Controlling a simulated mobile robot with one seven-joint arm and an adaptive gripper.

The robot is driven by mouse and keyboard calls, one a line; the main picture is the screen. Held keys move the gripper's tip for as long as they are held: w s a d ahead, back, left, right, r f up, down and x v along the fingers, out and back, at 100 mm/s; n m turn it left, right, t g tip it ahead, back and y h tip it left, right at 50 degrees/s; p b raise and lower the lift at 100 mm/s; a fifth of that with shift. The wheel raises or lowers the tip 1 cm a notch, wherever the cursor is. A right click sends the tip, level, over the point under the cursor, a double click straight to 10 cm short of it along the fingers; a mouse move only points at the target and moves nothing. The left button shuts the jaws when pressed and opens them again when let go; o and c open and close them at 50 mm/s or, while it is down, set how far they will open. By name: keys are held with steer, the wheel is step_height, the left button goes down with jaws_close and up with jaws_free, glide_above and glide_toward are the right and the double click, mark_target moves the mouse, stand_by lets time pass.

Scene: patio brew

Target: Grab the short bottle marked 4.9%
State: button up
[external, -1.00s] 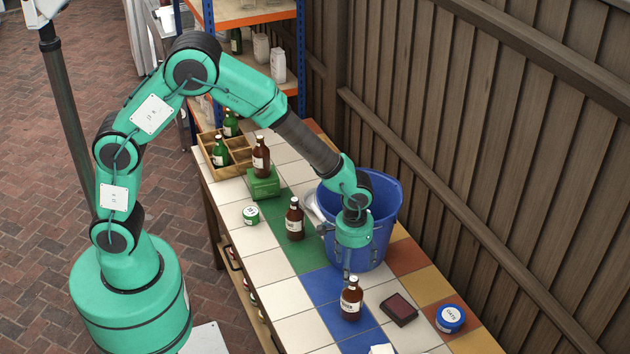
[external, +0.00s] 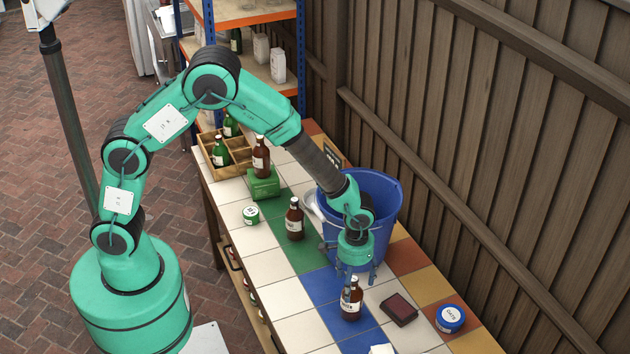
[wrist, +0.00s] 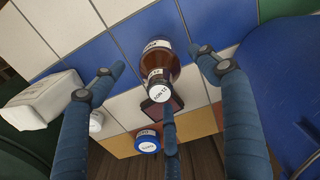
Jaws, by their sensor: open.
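My gripper (external: 358,277) is open, with its fingers just above and around the top of a brown bottle (external: 351,304) standing upright on a blue tile. In the wrist view that bottle (wrist: 160,67) lies between the spread blue fingers, its white cap facing the camera; I cannot see the fingers touching it. A second brown bottle (external: 295,222) stands on the green tiles. A third brown bottle (external: 261,157) stands on a green block (external: 263,187). No 4.9% marking is readable on any bottle.
A blue bucket (external: 385,215) stands close beside my gripper. A dark red box (external: 399,309) and a blue-lidded tin (external: 450,318) lie to the right of the near bottle. A green tin (external: 250,215) and a wooden crate (external: 240,157) with green bottles are farther back. A wooden fence (external: 480,140) borders the right.

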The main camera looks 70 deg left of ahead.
mark_target(352, 292)
steer(key=shift+f, duration=2.15)
steer(key=shift+w+f+b, duration=0.15)
steer(key=shift+f+b, duration=0.7)
steer(key=shift+f, duration=1.75)
steer(key=c, duration=1.8)
steer(key=shift+r, duration=0.15)
